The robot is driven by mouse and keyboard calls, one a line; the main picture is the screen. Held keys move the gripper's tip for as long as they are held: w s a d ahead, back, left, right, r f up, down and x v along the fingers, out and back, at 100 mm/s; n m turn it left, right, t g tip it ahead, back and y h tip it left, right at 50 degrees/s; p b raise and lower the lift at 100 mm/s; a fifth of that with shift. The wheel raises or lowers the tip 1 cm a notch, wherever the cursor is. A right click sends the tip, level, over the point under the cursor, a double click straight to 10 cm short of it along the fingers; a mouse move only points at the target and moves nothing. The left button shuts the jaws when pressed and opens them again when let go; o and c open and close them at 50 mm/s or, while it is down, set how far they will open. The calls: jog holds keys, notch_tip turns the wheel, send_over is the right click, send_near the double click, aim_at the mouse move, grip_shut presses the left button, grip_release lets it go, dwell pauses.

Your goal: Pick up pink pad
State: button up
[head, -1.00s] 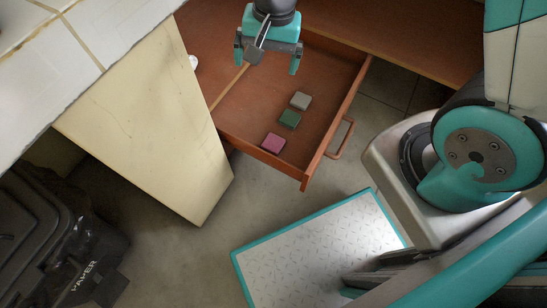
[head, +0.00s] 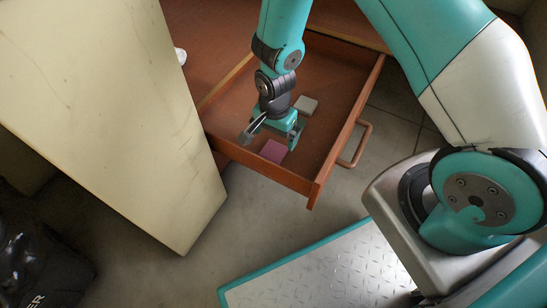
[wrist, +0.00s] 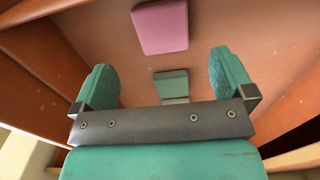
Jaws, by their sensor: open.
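My gripper (head: 272,140) is over the drawer, open and empty, close to the pad in the head view. In the wrist view my gripper (wrist: 162,80) has its two teal fingers wide apart, with the pink pad ahead of the gap between them. How high the fingers are above the pad is hard to tell.
A green pad (wrist: 171,83) lies between the fingers in the wrist view; my gripper hides it in the head view. A grey pad (head: 306,105) lies farther back. The drawer (head: 262,176) has walls around the pads. A cream cabinet panel (head: 120,120) stands left.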

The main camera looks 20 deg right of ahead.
aim_at(274, 150)
notch_tip(274, 150, down, 7)
jog(key=b, duration=0.4)
jog(key=shift+w+a+f+b, duration=0.1)
jog(key=shift+b, duration=0.25)
jog(key=shift+c, duration=0.2)
jog(key=c, duration=1)
jog(key=shift+c, duration=0.2)
notch_tip(274, 150, up, 20)
jog(key=p, duration=1)
